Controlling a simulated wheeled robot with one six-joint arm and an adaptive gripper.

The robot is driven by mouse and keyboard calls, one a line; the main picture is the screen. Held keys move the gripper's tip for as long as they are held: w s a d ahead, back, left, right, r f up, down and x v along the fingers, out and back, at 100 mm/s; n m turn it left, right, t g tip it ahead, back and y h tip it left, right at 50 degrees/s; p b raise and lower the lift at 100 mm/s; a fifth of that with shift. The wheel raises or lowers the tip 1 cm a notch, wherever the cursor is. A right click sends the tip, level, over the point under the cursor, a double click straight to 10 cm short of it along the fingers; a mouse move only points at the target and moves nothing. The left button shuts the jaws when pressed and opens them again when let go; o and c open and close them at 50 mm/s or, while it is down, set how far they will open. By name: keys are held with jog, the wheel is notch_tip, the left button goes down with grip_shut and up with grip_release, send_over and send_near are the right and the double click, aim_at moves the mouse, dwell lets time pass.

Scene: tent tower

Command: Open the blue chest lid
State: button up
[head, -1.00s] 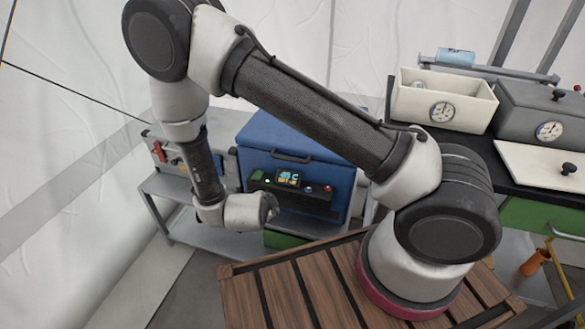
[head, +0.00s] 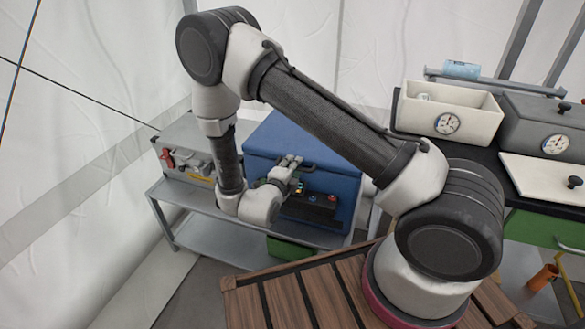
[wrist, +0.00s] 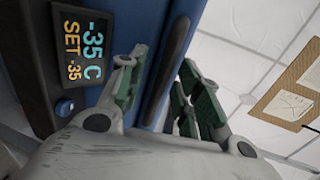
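The blue chest (head: 338,185) stands on a grey bench with its blue lid (head: 285,132) shut. In the wrist view, the lid's dark handle (wrist: 166,72) runs between the fingers of my gripper (wrist: 163,90). The fingers, with green pads, are spread apart, one on each side of the handle, and I see gaps beside it. Whether the fingertips reach past the handle is hard to tell. In the head view my gripper (head: 292,164) is at the chest's upper front and hides most of the handle. The control panel (wrist: 70,60) reads -35 C, SET -35.
A grey case (head: 190,150) with a red part sits left of the chest on the grey bench (head: 178,197). A white box with a gauge (head: 450,108) and a grey lidded box (head: 545,122) stand on the right-hand counter. A wooden slatted surface (head: 290,300) lies in front.

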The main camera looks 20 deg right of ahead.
jog(key=shift+w, duration=0.1)
jog(key=shift+c, duration=0.2)
grip_shut()
jog(key=shift+r, duration=0.1)
